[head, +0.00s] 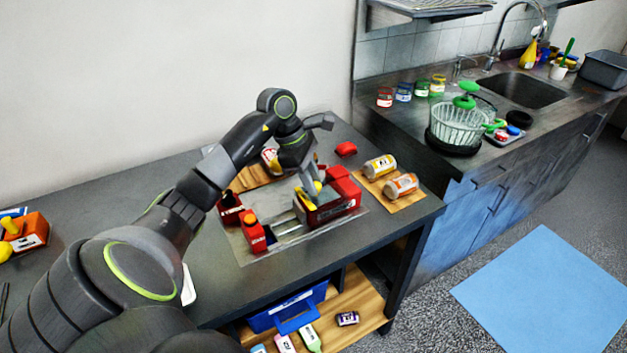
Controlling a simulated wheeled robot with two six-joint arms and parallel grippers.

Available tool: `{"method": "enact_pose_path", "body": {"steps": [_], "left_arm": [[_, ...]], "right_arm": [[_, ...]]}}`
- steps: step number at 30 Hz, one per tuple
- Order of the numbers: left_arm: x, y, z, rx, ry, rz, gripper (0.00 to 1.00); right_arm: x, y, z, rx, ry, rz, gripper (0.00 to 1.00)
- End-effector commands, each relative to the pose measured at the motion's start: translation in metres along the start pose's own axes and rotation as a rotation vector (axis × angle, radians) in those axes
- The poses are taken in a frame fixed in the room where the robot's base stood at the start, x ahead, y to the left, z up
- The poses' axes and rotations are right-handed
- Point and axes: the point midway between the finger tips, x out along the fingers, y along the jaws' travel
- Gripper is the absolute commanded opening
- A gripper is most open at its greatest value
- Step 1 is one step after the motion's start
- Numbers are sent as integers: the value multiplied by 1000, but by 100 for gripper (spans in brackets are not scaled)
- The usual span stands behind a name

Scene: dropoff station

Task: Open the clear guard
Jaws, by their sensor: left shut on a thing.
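A red machine (341,201) stands on a grey plate on the dark workbench. My left gripper (311,190) reaches down to it from above, its fingers shut at a small yellow part (318,187) on the machine's near left side. The fingers partly hide this part. I cannot make out the clear guard's outline or tell its angle. My right gripper is not in view.
Two jars (401,186) lie on a wooden board to the right. A small red object (346,149) lies behind the machine. A sink counter (460,170) adjoins at right.

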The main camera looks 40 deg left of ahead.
Motion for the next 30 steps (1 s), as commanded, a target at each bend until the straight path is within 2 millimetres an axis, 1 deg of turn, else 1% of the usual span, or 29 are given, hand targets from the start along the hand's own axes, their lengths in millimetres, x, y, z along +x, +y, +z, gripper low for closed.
{"method": "enact_pose_path", "body": {"steps": [1, 2, 6, 7, 15, 19, 23, 30], "left_arm": [[0, 0, 0, 0, -2, 0, 0], [0, 0, 0, 0, -2, 0, 28], [0, 0, 0, 0, -2, 0, 46], [0, 0, 0, 1, -2, 0, 48], [-1, 0, 0, 1, -2, 0, 48], [-10, 1, 0, 2, -1, 4, 48], [-34, 1, -1, 2, 2, 5, 48], [-93, 1, -1, 1, 1, 6, 48]], "right_arm": [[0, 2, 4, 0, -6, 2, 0], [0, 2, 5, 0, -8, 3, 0], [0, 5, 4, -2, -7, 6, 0], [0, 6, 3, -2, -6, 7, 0], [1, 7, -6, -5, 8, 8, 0], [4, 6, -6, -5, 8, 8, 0], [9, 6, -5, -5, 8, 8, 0], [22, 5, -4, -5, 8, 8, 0]]}}
